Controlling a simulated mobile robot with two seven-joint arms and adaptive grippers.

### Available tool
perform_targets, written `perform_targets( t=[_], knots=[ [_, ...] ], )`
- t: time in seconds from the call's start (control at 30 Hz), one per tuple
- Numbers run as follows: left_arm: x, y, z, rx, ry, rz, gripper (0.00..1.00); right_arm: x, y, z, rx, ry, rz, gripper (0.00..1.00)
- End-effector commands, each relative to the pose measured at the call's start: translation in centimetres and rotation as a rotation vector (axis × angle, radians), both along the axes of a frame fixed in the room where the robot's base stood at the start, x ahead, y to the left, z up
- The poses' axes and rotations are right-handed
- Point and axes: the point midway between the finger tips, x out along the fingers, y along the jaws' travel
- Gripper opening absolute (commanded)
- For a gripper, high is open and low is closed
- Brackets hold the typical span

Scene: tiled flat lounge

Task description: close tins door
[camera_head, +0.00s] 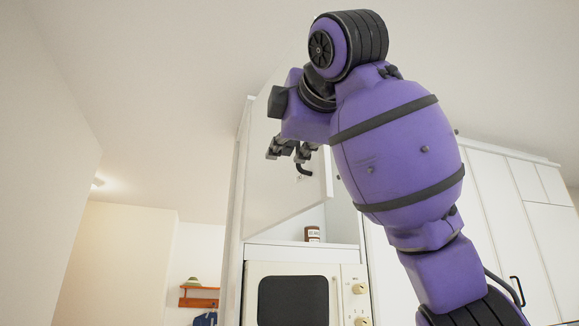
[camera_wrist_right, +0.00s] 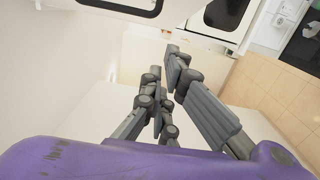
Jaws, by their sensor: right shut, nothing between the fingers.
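A white cabinet door (camera_head: 280,205) hangs open above the oven in the head view, with a dark handle (camera_head: 304,171) near its free edge. My right gripper (camera_head: 290,154) is in front of the door, close to the handle. It is shut and empty; I cannot tell whether it touches the door. Its fingers also show in the right wrist view (camera_wrist_right: 165,72). A small brown tin (camera_head: 312,234) with a pale label stands in the open compartment. My purple right arm hides part of the door and cabinet. My left gripper is out of view.
A white oven (camera_head: 252,296) with a dark window and knobs sits under the compartment. Tall white cupboards (camera_head: 495,215) stand to the right. A small wooden wall shelf (camera_head: 197,302) is at the far left. Beige floor tiles (camera_wrist_right: 268,95) show in the right wrist view.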

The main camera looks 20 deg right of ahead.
Motion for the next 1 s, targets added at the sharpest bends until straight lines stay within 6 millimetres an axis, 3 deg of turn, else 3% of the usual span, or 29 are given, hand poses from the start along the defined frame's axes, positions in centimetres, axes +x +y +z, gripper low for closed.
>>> perform_targets(
  t=[0.2,0.4,0.63,1.0],
  knots=[
    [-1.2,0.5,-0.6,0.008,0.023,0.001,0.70,4.9,0.0,-0.4,0.003,0.011,-0.003,0.00],
    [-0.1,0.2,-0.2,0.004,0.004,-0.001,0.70,9.0,0.0,-0.3,0.003,0.008,-0.003,0.00],
    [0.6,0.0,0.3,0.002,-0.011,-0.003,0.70,9.5,-3.2,-0.1,0.005,0.003,-0.004,0.00],
    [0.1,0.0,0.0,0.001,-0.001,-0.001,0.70,9.7,-3.9,-0.1,0.004,0.003,-0.002,0.00]
  ],
)
